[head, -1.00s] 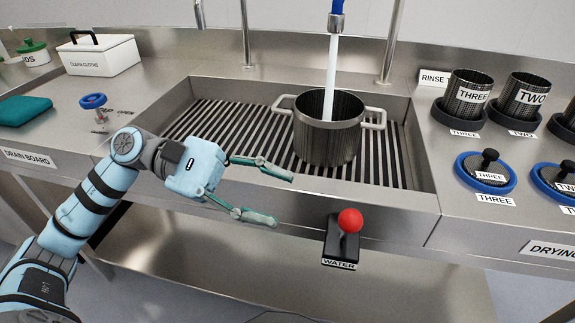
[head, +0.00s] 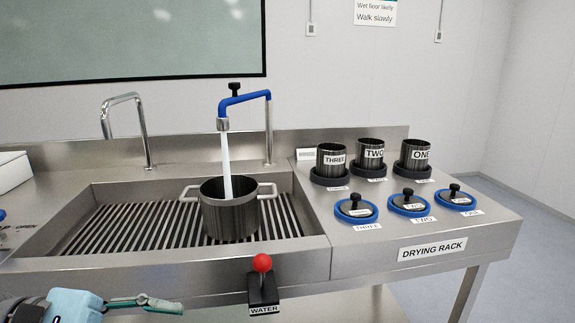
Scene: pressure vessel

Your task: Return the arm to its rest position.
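My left gripper (head: 145,303) is at the lower left of the head view, in front of the sink's front edge and left of the water lever. One finger shows in full; the other is cut off by the bottom edge of the picture, so its opening cannot be judged. No object shows at the visible fingertip. Most of my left arm is out of the picture. My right gripper is not in view.
A steel pot (head: 230,215) stands in the slatted sink (head: 85,238) under running water from the blue faucet (head: 245,99). The red-knobbed water lever (head: 262,263) is on the front edge. Labelled cups and lids stand on the drying rack (head: 480,226).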

